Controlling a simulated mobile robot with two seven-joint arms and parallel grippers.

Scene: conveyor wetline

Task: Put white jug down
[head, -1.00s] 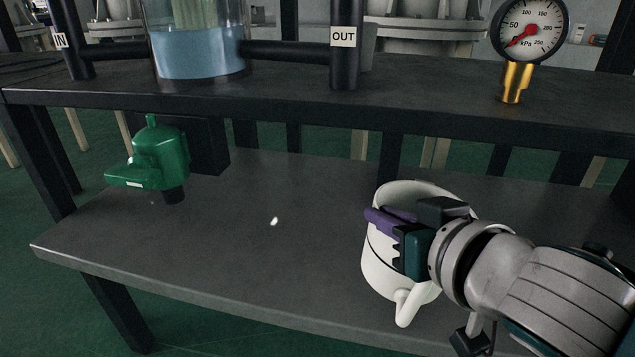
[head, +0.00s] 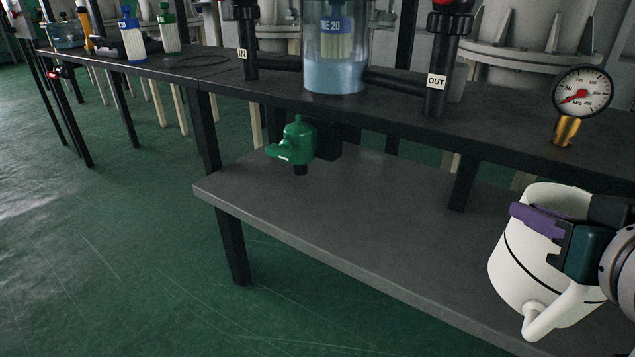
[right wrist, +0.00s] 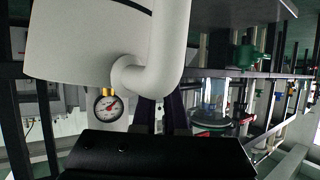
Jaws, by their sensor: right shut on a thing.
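The white jug (head: 520,265), with a thin dark line around its body, shows at the right of the head view, over the front right part of the grey lower shelf (head: 330,215). My right gripper (head: 548,228) is shut on the jug near its rim; the purple and teal fingers lie against it. The jug's handle points toward me. In the right wrist view, which is upside down, the jug (right wrist: 85,45) and its curved handle fill the upper left. Whether its base touches the shelf I cannot tell. My left gripper is not in view.
Above is a dark bench (head: 400,105) with a clear filter housing (head: 336,60), black IN and OUT pipes, and a pressure gauge (head: 582,92). The shelf's middle is clear; green floor lies at left.

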